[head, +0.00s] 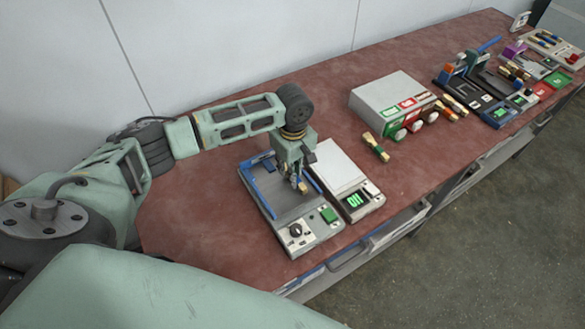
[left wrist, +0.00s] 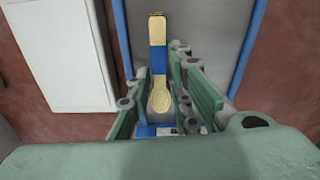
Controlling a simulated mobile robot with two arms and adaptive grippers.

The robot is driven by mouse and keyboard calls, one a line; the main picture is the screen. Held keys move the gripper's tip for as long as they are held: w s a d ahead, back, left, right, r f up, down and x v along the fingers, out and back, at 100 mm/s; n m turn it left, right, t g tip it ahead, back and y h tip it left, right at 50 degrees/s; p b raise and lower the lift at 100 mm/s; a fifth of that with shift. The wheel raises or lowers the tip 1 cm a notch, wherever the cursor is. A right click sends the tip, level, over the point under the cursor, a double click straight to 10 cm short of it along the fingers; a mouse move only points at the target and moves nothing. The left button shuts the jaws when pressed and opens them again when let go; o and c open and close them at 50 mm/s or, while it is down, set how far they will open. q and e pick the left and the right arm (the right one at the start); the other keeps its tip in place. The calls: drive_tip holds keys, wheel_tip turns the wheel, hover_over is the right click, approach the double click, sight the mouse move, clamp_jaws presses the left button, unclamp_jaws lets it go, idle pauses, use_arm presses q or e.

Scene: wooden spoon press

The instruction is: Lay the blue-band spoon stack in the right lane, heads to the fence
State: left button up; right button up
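The blue-band spoon stack (left wrist: 158,62) is pale wood with a blue band around its handle. In the left wrist view it points straight up the picture, its rounded head low, towards a blue crosspiece (left wrist: 147,131). My left gripper (head: 299,186) is down over the grey bed of the press tray (head: 266,203). Its fingers (left wrist: 161,78) stand on both sides of the stack near its neck. I cannot tell whether they press on it, nor whether the stack rests on the bed. In the head view the gripper hides most of the stack. My right gripper is not in view.
A white-topped device with a green display (head: 354,200) stands close on the tray's right. A loose spoon stack (head: 376,147) lies beyond it, before a grey box with red and green labels (head: 391,101). More fixtures crowd the far right. Bare red tabletop (head: 190,216) lies left.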

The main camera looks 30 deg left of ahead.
use_arm(q)
drive_tip(key=shift+o, duration=1.3)
drive_tip(key=shift+r, duration=0.25)
wheel_tip(320, 180, up, 12)
drive_tip(key=b, duration=0.1)
drive_tip(key=shift+b, duration=0.35)
